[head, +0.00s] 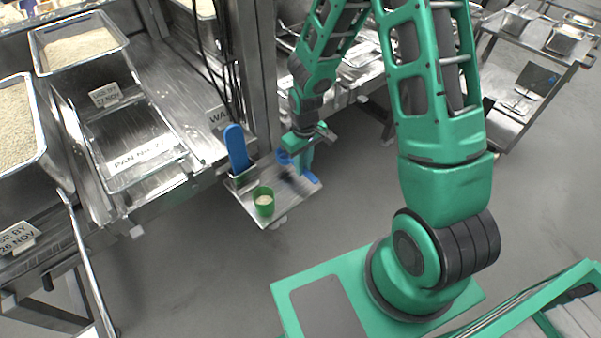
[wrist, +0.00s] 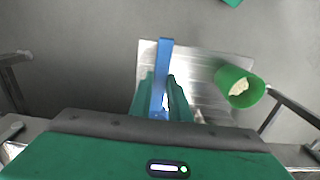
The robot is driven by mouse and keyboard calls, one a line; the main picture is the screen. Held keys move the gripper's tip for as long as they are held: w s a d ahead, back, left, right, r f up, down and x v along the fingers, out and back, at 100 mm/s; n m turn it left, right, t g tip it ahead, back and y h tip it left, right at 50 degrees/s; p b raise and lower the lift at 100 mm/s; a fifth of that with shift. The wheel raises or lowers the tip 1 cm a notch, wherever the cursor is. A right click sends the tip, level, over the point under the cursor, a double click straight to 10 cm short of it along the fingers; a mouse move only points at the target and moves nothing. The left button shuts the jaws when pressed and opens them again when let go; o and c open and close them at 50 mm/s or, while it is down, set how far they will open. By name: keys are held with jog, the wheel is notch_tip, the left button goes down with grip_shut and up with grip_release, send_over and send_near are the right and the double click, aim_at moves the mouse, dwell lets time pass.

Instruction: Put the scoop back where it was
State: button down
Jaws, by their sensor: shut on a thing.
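My gripper (head: 304,166) is shut on the blue handle of a scoop (head: 312,178), over the right part of a small steel shelf (head: 284,208). A round blue part, which looks like the scoop's bowl (head: 284,157), shows just left of the fingers. In the wrist view the blue handle (wrist: 164,60) sits between the green fingers (wrist: 161,92), and the bowl is hidden. I cannot tell whether the scoop touches the shelf.
A green cup with rice (head: 264,203) stands at the shelf's front; it also shows in the wrist view (wrist: 240,86). A tall blue paddle (head: 237,148) stands upright at the shelf's left edge. Rice pans (head: 80,45) sit on the counter at left. Open floor lies in front.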

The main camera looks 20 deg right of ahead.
jog(key=shift+f, duration=2.1)
jog(key=shift+f, duration=0.1)
jog(key=c, duration=1.7)
grip_release()
jog(key=shift+o, duration=0.2)
